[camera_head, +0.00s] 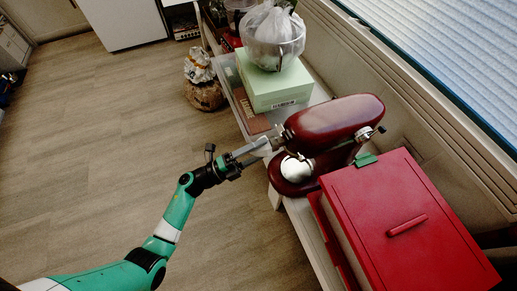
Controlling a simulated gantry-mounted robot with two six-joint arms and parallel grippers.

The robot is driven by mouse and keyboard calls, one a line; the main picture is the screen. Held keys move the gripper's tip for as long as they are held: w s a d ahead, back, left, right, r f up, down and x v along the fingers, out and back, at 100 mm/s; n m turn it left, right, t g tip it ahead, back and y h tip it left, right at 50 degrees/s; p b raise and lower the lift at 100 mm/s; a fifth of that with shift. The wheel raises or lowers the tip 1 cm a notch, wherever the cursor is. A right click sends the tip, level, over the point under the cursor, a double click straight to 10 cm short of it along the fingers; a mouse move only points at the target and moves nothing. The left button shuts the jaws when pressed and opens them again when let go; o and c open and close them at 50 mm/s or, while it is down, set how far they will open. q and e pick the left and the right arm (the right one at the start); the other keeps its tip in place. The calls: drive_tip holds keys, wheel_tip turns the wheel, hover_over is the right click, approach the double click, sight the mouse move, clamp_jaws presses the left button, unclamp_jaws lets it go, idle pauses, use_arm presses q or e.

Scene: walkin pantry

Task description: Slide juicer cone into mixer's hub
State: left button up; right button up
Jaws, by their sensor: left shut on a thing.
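The dark red stand mixer (335,120) stands on the bench, its head pointing left toward my arm. The mixer's hub (283,132) is at the front end of the head. My left gripper (262,145) comes in from the left with its fingers close to the hub. It is shut on a small pale grey piece, apparently the juicer cone (264,149), which is largely hidden by the fingers. I cannot tell whether the cone touches the hub or is inside it. My right gripper is not in view.
A red box (405,225) stands right beside the mixer at the front. Behind the mixer are a pale green box (272,84) and a clear bowl holding a white bag (275,30). A patterned sack (203,80) stands on the floor. The floor at left is open.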

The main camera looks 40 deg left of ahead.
sight(270, 146)
use_arm(q)
drive_tip(key=shift+f+b+x, duration=0.25)
drive_tip(key=shift+b+x, duration=0.2)
drive_tip(key=shift+x, duration=0.9)
idle(0.3)
drive_tip(key=o, duration=1.1)
drive_tip(key=shift+w, duration=0.15)
drive_tip(key=shift+o, duration=1)
drive_tip(key=shift+w, duration=0.1)
drive_tip(key=shift+f, duration=0.1)
drive_tip(key=p+v, duration=0.2)
drive_tip(key=v, duration=0.9)
drive_tip(key=shift+s, duration=0.4)
